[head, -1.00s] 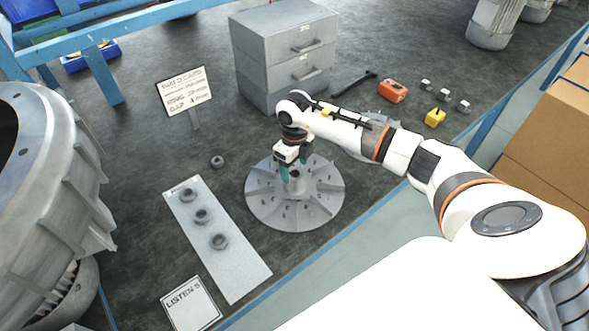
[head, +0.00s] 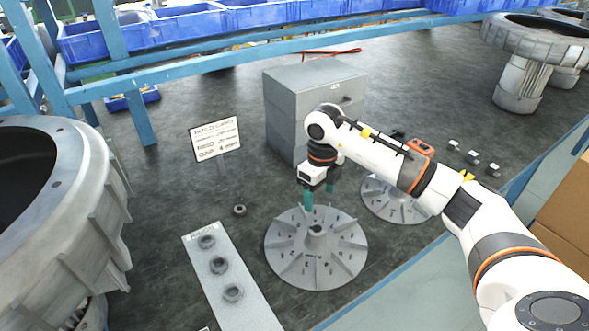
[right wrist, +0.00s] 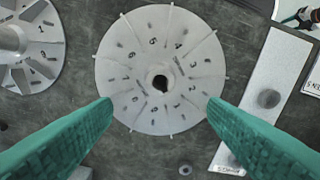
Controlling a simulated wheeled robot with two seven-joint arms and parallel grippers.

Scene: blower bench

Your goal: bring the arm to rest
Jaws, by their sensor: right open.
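The gripper is apart from the disc. My right arm reaches in from the right and hides part of the second finned disc (head: 385,205). My left gripper does not show.
A pale strip (head: 252,312) carries three dark rings (head: 219,265); a loose ring (head: 239,210) lies beside it. A build card (head: 216,139), grey drawer cabinet (head: 300,105) and large casing (head: 85,200) stand around.

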